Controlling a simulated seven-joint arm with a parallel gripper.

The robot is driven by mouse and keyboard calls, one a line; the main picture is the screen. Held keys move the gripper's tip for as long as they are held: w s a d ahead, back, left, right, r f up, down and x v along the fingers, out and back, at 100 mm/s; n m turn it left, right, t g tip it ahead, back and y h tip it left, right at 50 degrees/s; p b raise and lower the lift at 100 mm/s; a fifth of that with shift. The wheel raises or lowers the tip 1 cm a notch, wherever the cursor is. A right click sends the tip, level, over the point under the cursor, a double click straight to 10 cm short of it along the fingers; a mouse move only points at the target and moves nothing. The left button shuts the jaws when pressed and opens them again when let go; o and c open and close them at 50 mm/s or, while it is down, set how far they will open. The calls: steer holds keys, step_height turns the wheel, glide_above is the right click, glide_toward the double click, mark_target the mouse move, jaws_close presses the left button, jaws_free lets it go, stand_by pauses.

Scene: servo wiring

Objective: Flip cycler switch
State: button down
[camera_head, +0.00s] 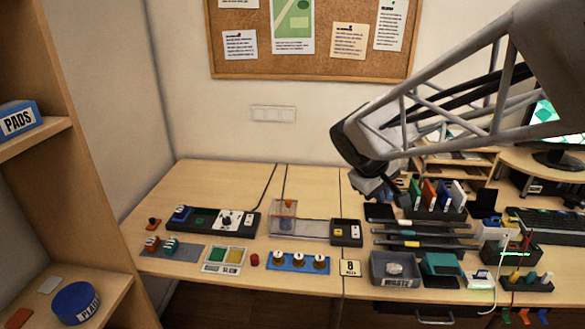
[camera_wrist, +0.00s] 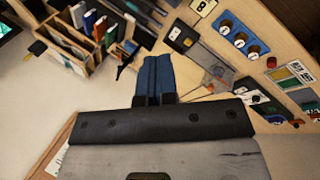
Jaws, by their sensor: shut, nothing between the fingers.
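Two dark devices with switches stand on the desk. The left one (camera_head: 213,221) has a blue block, a white knob panel and a small switch at its right end. The right one has a clear box (camera_head: 284,209) on a grey rail and a dark switch box (camera_head: 346,232) at its right end. I cannot tell from labels which one is the cycler. The switch box also shows in the wrist view (camera_wrist: 181,38), beyond my fingertips. My gripper (camera_head: 376,187) is above the desk, behind and right of the switch box, touching nothing visible. In the wrist view its blue fingers (camera_wrist: 154,72) are together and empty.
Dark trays with pens (camera_head: 424,234) and a folder rack (camera_head: 437,202) stand on the right. The desk's back left is clear.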

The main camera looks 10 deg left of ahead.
steer(key=w+a+f+n+t+h, duration=0.1)
steer(key=w+a+f+n, duration=0.2)
steer(key=w+a, duration=0.55)
steer(key=n+t+y, duration=0.1)
steer(key=n+t, duration=0.4)
steer(key=n, duration=0.7)
glide_above(251, 218)
steer(key=s, duration=0.1)
step_height(251, 218, down, 20)
steer(key=shift+a, duration=0.15)
steer(key=shift+f, duration=0.2)
steer(key=shift+w+f, duration=0.2)
steer(key=shift+f, duration=1.2)
steer(key=shift+w+f, duration=0.2)
steer(key=shift+f, duration=1.2)
steer(key=shift+w+f, duration=0.2)
steer(key=shift+f, duration=1.2)
